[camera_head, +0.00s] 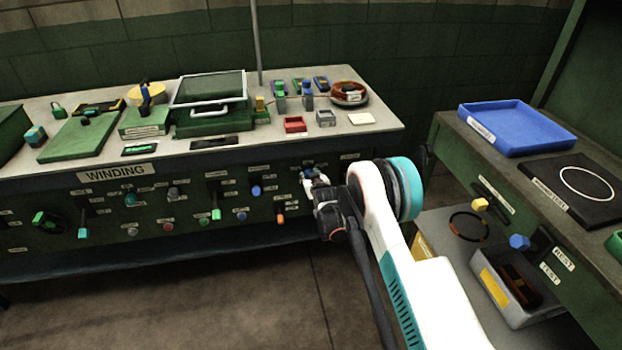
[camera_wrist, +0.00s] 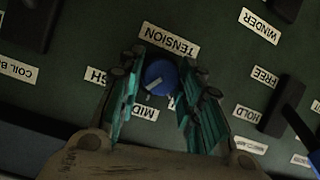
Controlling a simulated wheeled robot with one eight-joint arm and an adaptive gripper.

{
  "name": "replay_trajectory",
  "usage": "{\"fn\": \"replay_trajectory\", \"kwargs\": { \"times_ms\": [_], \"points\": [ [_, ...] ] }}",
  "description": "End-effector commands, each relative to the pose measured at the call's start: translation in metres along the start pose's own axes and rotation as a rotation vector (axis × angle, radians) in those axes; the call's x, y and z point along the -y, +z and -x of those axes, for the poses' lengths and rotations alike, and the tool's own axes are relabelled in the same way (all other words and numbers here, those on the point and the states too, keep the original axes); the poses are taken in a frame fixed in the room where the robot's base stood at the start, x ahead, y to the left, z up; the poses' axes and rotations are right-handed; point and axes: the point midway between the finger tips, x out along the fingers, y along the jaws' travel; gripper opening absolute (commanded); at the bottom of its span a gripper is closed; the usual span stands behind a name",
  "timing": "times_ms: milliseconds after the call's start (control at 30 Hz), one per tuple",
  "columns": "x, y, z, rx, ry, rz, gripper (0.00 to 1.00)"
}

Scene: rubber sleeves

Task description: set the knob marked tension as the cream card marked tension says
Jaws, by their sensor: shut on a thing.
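The blue tension knob (camera_wrist: 161,73) sits between the fingers of my gripper (camera_wrist: 158,80) in the wrist view, with the green pads on either side of it. Its white pointer mark slants toward the lower left. Any label right of the knob is covered by a finger. In the head view my gripper (camera_head: 312,181) is at the panel front. A cream card (camera_head: 361,119) lies on the bench top, its writing unreadable.
The panel marked WINDING (camera_head: 115,172) carries several other knobs and levers. A blue tray (camera_head: 520,128) is on the right-hand bench.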

Motion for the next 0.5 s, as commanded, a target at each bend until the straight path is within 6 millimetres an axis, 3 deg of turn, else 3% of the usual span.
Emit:
{"fn": "replay_trajectory", "kwargs": {
  "times_ms": [500],
  "points": [
    [0.0050,-0.0004,-0.0004,0.034,0.165,0.397,0.09]
  ]
}}
